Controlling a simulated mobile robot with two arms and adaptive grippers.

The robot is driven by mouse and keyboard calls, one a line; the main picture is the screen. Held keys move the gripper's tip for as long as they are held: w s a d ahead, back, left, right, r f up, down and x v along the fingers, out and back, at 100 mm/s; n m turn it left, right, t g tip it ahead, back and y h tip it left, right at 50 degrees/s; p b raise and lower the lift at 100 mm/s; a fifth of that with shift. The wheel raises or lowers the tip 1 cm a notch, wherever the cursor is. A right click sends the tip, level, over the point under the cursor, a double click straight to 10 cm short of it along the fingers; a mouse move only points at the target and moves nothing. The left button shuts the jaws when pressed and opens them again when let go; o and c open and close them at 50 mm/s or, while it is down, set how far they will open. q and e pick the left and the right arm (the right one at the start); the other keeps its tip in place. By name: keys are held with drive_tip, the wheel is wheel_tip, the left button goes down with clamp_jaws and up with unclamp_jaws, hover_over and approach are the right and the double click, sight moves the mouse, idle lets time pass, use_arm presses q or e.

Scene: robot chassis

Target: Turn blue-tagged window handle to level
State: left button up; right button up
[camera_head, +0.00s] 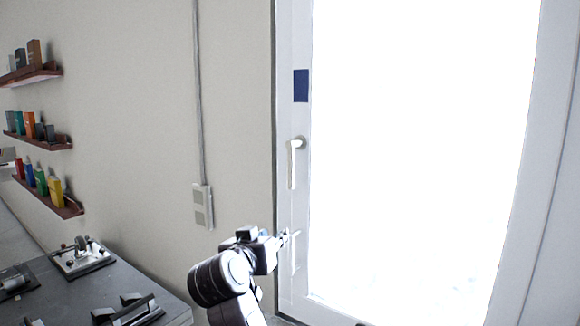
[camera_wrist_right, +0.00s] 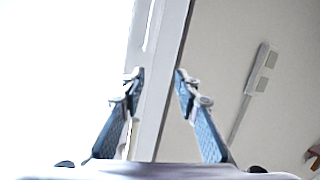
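The window handle (camera_head: 292,165) is white and hangs straight down from its pivot on the left side of the white window frame. The blue tag (camera_head: 301,86) is on the frame above it. My right gripper (camera_head: 286,236) is in front of the frame, below the handle's lower end and apart from it. In the right wrist view my right gripper (camera_wrist_right: 159,78) has its two fingers spread with nothing held; the frame edge shows behind the gap. A slim pale bar shows above the fingers there, probably the handle. My left gripper is in neither view.
A grey wall outlet (camera_head: 202,206) with a conduit is left of the window; the outlet also shows in the right wrist view (camera_wrist_right: 262,69). A dark table (camera_head: 110,279) with metal devices stands at lower left. Shelves (camera_head: 38,140) hang on the left wall.

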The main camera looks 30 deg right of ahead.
sight(289, 166)
wheel_tip(289, 166, up, 16)
drive_tip(key=d+m+h, duration=0.1)
drive_tip(key=m+h, duration=0.2)
drive_tip(key=p+x, duration=0.1)
drive_tip(key=x, duration=0.1)
drive_tip(key=p+x, duration=0.1)
drive_tip(key=x, duration=0.1)
drive_tip(key=s+p+x, duration=0.1)
drive_tip(key=x, duration=0.1)
drive_tip(key=shift+w+d+f+p, duration=0.1)
drive_tip(key=shift+d+f+p, duration=0.05)
drive_tip(key=shift+d+p, duration=0.2)
drive_tip(key=shift+w+d+f, duration=0.15)
drive_tip(key=shift+w+d, duration=0.25)
drive_tip(key=shift+d, duration=0.15)
drive_tip(key=shift+c, duration=0.5)
clamp_jaws()
